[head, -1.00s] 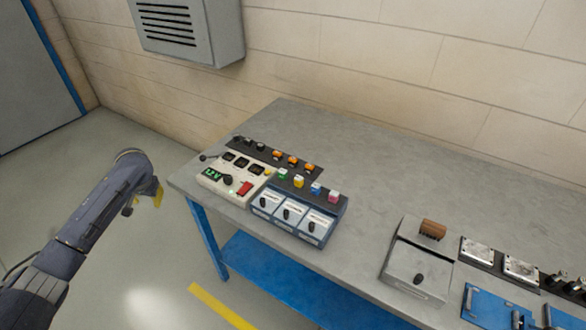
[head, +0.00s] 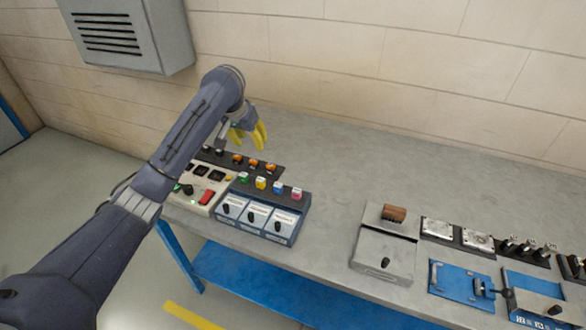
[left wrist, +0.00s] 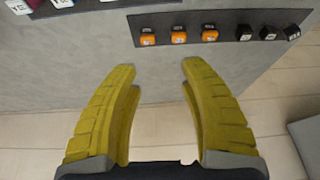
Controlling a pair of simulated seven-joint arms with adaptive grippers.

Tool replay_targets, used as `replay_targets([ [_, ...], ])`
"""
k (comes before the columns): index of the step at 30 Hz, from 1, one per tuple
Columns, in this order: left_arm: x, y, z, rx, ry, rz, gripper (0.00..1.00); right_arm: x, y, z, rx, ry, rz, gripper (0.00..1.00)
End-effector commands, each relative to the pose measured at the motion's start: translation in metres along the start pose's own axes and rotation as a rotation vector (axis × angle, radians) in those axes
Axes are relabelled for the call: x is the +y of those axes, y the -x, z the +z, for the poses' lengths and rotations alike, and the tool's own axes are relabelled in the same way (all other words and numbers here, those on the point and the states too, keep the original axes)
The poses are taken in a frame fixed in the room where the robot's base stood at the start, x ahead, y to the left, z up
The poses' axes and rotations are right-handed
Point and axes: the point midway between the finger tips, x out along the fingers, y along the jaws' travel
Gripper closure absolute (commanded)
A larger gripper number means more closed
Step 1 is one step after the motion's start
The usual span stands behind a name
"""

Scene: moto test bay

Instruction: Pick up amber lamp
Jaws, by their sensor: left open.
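Three amber lamps stand in a row on a dark strip (left wrist: 226,21) at the back of the bench: one (head: 237,159), a middle one (head: 253,164) and one at the right (head: 270,169). In the left wrist view they show beyond my fingertips as small orange cubes (left wrist: 147,37), (left wrist: 179,34) and (left wrist: 209,33). My left gripper (head: 249,143) has yellow fingers, open and empty, above and just behind the lamp row. The fingers (left wrist: 158,67) are spread apart and touch nothing. My right gripper is not in view.
Several black cubes (left wrist: 268,31) share the strip. In front are a pale panel with a red switch (head: 207,197) and a blue box with coloured caps (head: 262,217). A grey box with a brown block (head: 385,254) stands further right. Bare bench (head: 335,160) lies between.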

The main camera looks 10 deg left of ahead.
Motion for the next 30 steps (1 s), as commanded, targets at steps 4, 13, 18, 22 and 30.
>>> replay_targets([
  [4, 0.013, 0.002, -0.001, -0.004, -0.023, 0.019, 0.56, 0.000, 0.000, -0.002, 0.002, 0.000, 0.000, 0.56],
  [13, 0.017, -0.043, 0.000, -0.008, -0.024, 0.023, 0.56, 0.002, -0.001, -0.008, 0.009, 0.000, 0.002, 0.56],
  [18, 0.016, -0.074, 0.000, -0.008, -0.025, 0.021, 0.56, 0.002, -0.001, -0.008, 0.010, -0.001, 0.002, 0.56],
  [22, 0.016, -0.093, 0.000, -0.006, -0.025, 0.020, 0.56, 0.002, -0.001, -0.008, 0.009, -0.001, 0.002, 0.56],
  [30, 0.016, -0.115, -0.001, -0.004, -0.026, 0.020, 0.56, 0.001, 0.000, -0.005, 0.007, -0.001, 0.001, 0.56],
])
